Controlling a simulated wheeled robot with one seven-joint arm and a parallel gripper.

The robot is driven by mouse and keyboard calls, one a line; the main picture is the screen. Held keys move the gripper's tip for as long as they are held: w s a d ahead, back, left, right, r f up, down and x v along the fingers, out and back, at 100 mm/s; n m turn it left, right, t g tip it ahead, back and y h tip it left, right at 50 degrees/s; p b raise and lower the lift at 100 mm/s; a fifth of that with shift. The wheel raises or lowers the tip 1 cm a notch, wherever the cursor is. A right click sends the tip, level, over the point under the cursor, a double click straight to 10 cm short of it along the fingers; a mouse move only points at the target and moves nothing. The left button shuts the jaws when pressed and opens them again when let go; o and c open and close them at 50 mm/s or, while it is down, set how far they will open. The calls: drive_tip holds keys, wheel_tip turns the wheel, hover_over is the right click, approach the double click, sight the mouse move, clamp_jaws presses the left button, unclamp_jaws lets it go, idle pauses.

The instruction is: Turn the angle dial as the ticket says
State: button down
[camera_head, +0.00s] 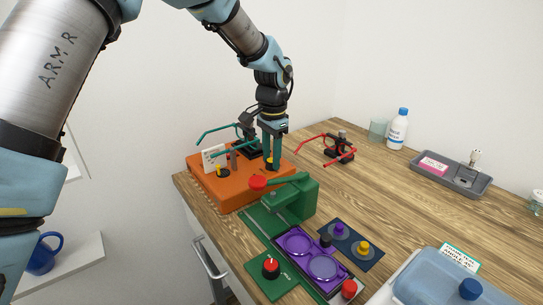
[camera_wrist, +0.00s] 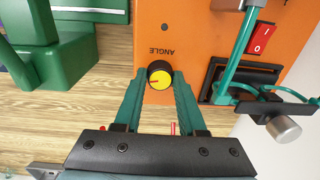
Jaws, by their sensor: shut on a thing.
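The angle dial (camera_wrist: 160,76) has a black rim and a yellow face with a small dark mark toward its left side in the wrist view. The word ANGLE beside it reads upside down there. It sits on the orange machine (camera_head: 232,198). My gripper (camera_wrist: 161,80) is shut on the dial, one teal finger on each side. In the head view my gripper (camera_head: 271,162) reaches down onto the machine's right part and mostly hides the dial. A white ticket (camera_head: 213,157) stands at the machine's left; its print is too small to read.
Teal glasses (camera_head: 215,131) rise from the machine behind my gripper. Another yellow-topped knob (camera_head: 222,172) is at its left. A red rocker switch (camera_wrist: 260,38) lies near the dial. A green press (camera_head: 290,200) stands close in front. Red glasses (camera_head: 318,142) stand to the right.

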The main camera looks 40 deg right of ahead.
sight(271, 161)
drive_tip(key=shift+m, duration=1)
drive_tip(key=shift+c, duration=2.4)
unclamp_jaws()
drive_tip(key=shift+r, duration=0.15)
wheel_tip(271, 161, up, 11)
drive_tip(key=b, duration=0.2)
drive_tip(key=shift+s+f, duration=0.15)
drive_tip(key=shift+f, duration=0.05)
drive_tip(key=shift+a, duration=0.1)
